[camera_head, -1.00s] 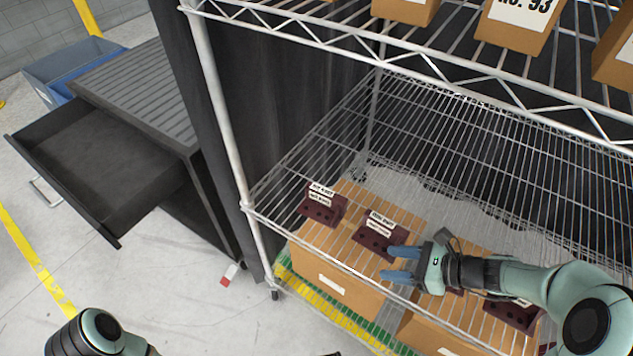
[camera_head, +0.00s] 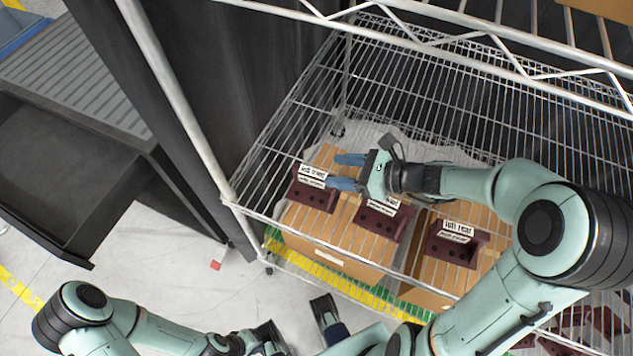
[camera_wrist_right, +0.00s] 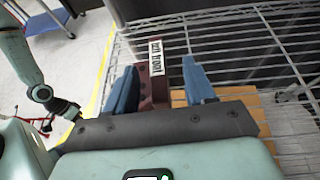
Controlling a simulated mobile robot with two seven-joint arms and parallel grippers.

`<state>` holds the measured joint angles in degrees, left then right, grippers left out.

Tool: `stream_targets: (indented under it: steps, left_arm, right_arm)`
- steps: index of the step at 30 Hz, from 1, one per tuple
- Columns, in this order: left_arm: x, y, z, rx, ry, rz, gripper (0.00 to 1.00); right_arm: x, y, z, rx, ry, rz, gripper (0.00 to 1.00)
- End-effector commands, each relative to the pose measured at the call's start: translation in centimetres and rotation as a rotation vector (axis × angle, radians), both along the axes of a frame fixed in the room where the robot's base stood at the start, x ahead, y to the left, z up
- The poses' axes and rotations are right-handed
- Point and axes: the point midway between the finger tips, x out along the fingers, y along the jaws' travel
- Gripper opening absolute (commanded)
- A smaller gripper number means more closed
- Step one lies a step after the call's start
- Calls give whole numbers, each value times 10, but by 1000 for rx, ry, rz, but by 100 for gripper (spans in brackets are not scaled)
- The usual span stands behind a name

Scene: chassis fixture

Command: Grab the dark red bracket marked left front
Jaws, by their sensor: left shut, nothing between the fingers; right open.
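The dark red bracket marked left front (camera_head: 315,196) is the leftmost of a row on the wire shelf. In the right wrist view the bracket (camera_wrist_right: 154,90) shows its white label, readable as left front, between my blue fingers. My right gripper (camera_head: 338,171) is open, just behind and right of that bracket in the head view. In the wrist view its fingers (camera_wrist_right: 160,68) appear on both sides of the bracket; whether they touch it I cannot tell. My left gripper (camera_head: 266,340) is low at the bottom of the head view, shut and empty, partly cut off.
A middle bracket (camera_head: 380,221) and one marked left rear (camera_head: 455,246) stand to the right on the same shelf. Cardboard boxes show below through the wires. A shelf post (camera_head: 180,90) and the upper shelf edge frame the opening. An open dark drawer (camera_head: 50,190) is at left.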

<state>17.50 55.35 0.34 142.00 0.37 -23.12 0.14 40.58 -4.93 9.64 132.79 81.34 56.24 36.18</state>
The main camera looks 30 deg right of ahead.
Motion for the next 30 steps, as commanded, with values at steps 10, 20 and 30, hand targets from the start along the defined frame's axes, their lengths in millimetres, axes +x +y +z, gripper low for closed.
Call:
stream_targets:
  steps: [10, 20, 30]
  left_arm:
    - [3, 0, -9, 1, -12, 2, 0]
    - [5, 0, -11, 2, -19, 3, 0]
    - [5, 0, -11, 2, -19, 3, 0]
  right_arm:
    - [18, 28, -20, 1, 1, 1, 54]
    - [32, 41, -26, -1, -1, -1, 54]
    - [32, 41, -25, 0, -3, 0, 0]
